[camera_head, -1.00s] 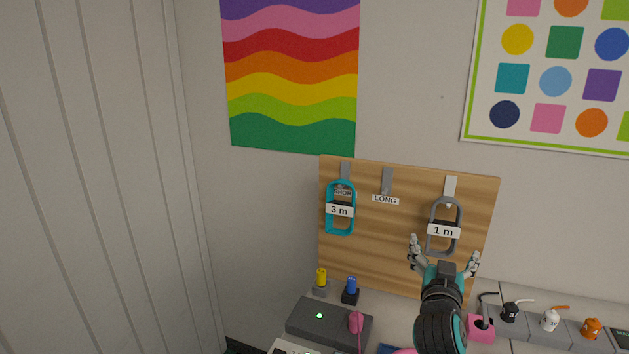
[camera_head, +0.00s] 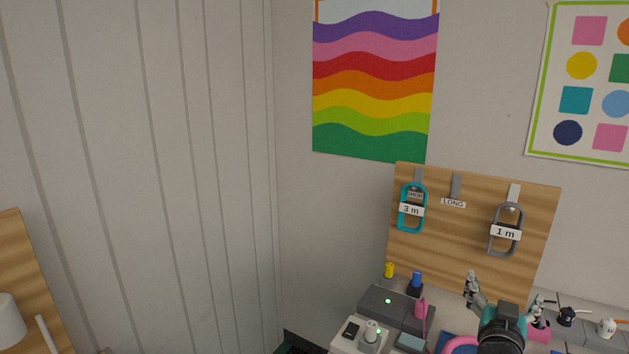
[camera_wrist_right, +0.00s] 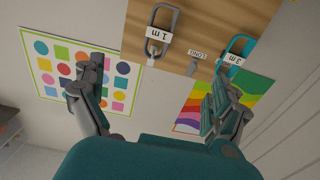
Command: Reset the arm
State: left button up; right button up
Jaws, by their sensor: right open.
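My right gripper (camera_head: 505,297) is in the lower right of the head view, in front of the lower part of a wooden hook board (camera_head: 545,225). Its fingers are spread apart with nothing between them. It also shows open in the right wrist view (camera_wrist_right: 155,95). A grey loop tagged "1 m" (camera_head: 518,215) hangs on the board's right hook, above the gripper and apart from it. A teal loop tagged "3 m" (camera_head: 403,222) hangs on the left hook. The middle hook, labelled "LONG" (camera_head: 455,186), is bare. My left gripper is not in view.
Below the board stand a dark grey box (camera_head: 376,305), a yellow plug (camera_head: 389,270) and a blue plug (camera_head: 416,280). Small black (camera_head: 567,316) and white (camera_head: 606,328) items sit at the right. A ribbed pale wall (camera_head: 150,150) fills the left. Another wooden board (camera_head: 25,260) shows at far left.

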jog(key=s+a+f+n+g+y, duration=0.2)
jog(key=s+a+f+g+y, duration=0.15)
jog(key=s+f, duration=0.5)
jog(key=s+a+f+n+g+y, duration=0.2)
jog(key=s+a+f+g, duration=0.3)
jog(key=f, duration=0.6)
jog(key=s+a+f+n+g+y, duration=0.2)
jog(key=s+a+f, duration=0.15)
jog(key=s, duration=0.55)
jog(key=s+a+f+n+g+y, duration=0.1)
jog(key=s+a+f+n+y, duration=0.2)
jog(key=s, duration=0.6)
notch_tip(320, 180, down, 28)
jog(key=s+g+h, duration=0.1)
jog(key=s+g, duration=0.1)
jog(key=s, duration=0.1)
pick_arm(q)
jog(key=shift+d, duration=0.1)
pick_arm(e)
jog(key=s+d+f, duration=0.2)
jog(key=s+f, duration=1.3)
jog(key=shift+s+d+g, duration=0.2)
jog(key=shift+d+g, duration=0.2)
jog(key=shift+g, duration=0.05)
